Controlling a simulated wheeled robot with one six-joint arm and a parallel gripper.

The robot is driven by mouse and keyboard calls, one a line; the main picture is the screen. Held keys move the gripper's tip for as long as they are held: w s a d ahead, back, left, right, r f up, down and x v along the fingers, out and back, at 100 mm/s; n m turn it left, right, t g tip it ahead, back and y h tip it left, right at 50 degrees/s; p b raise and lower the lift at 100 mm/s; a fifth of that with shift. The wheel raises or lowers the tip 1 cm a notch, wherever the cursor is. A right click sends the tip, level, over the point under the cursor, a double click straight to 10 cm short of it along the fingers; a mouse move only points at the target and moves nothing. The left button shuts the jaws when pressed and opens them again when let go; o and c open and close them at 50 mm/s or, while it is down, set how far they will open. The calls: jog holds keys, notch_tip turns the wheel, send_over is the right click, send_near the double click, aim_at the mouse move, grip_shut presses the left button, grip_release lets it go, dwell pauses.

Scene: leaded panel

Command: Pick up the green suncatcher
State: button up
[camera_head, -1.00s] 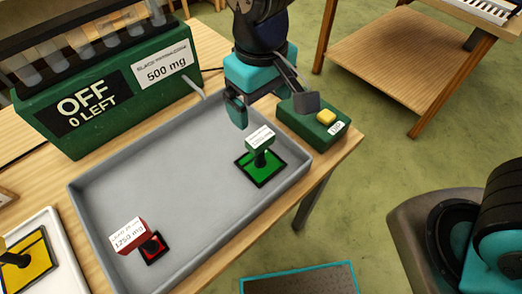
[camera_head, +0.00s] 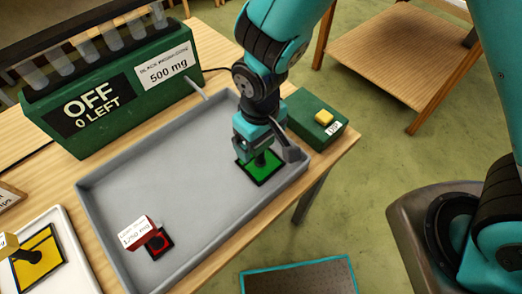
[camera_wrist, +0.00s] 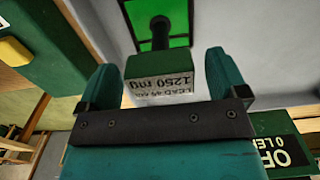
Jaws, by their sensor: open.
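The green suncatcher (camera_head: 261,168) lies in the grey tray (camera_head: 133,183) near its right end. It is a dark-framed green square with a post and a green block on top. In the wrist view the block (camera_wrist: 158,73) carries a white label reading 1250 mg, and the green pane (camera_wrist: 180,15) shows beyond it. My gripper (camera_head: 266,148) is directly over the suncatcher and hides its block in the head view. In the wrist view the gripper (camera_wrist: 160,80) is open, with one finger on each side of the block.
A red suncatcher (camera_head: 158,243) with a labelled block stands at the tray's near left. A yellow one (camera_head: 38,260) is on a white tray at far left. A green dispenser (camera_head: 110,95) stands behind; a green box with a yellow button (camera_head: 324,117) is close right of my gripper.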

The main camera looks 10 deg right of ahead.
jog(key=c, duration=1.4)
